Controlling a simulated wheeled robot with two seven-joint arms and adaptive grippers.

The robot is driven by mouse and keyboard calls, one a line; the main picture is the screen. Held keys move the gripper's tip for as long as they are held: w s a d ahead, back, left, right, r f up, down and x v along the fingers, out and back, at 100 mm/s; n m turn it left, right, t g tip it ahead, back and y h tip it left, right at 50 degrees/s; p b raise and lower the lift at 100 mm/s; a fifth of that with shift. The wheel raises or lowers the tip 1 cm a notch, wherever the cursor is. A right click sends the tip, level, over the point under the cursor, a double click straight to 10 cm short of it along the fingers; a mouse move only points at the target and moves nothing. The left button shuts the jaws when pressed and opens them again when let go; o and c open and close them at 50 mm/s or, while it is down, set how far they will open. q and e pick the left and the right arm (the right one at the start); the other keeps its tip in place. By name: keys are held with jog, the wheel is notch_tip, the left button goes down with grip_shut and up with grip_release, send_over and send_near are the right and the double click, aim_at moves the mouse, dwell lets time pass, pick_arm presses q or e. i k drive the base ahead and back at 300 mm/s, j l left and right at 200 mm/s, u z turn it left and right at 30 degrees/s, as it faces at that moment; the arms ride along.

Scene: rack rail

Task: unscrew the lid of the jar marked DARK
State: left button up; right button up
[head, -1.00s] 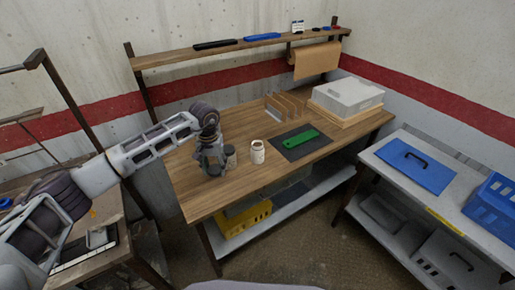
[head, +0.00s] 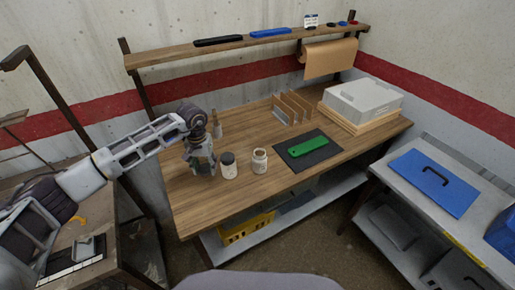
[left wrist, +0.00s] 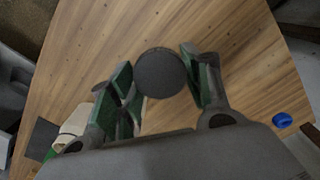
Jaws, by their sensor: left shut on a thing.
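My left gripper (head: 203,165) is low over the left part of the workbench. In the left wrist view my left gripper (left wrist: 158,85) has its fingers on both sides of a dark round lid (left wrist: 160,73), seen from above. Whether a jar body is under this lid is hidden. In the head view, a pale jar with a dark top (head: 228,167) stands just right of the gripper. A second pale jar (head: 260,161) stands further right. I cannot read any marking on them. My right gripper is not in view.
A dark mat (head: 323,160) with a green tool (head: 308,146) lies right of the jars. A wooden rack (head: 292,106) and a grey bin (head: 362,100) stand behind. A blue round cap (left wrist: 282,120) lies on the wood. The bench front is clear.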

aim_at(260, 159)
jog(key=i+l+u, duration=0.45)
jog(key=i+l, duration=0.25)
jog(key=i, duration=0.15)
